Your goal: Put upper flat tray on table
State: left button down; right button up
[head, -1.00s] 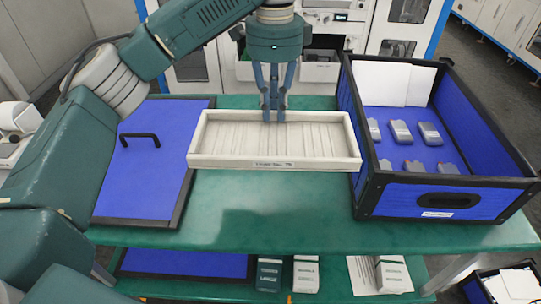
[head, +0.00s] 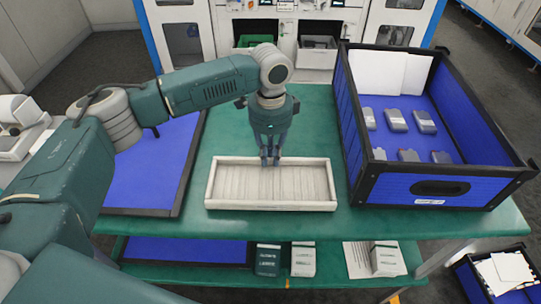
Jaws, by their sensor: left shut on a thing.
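The flat tray (head: 270,206) is a shallow, pale, rectangular tray with a ribbed inside. It is low over or on the green table top (head: 300,226), between the blue lid and the blue crate; I cannot tell for sure whether it touches the table. My left gripper (head: 270,160) points down at the tray's far long wall, near its middle, and is shut on that wall. The gripper hides a small part of the wall. My right gripper is not in view.
A blue crate (head: 440,190) with black edges stands at the right, holding several grey devices and white sheets. A blue lid (head: 160,170) lies at the left. Boxes stand on the lower shelf (head: 220,268). Another crate (head: 480,285) is on the floor, right.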

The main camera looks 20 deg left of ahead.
pick_arm(q)
jog(key=shift+w+f, duration=0.15)
jog(key=shift+f, duration=0.4)
jog(key=c, duration=1.7)
grip_release()
jog(key=shift+f, duration=0.1)
notch_tip(320, 180, up, 12)
jog(key=b, duration=0.2)
jog(key=shift+b, duration=0.3)
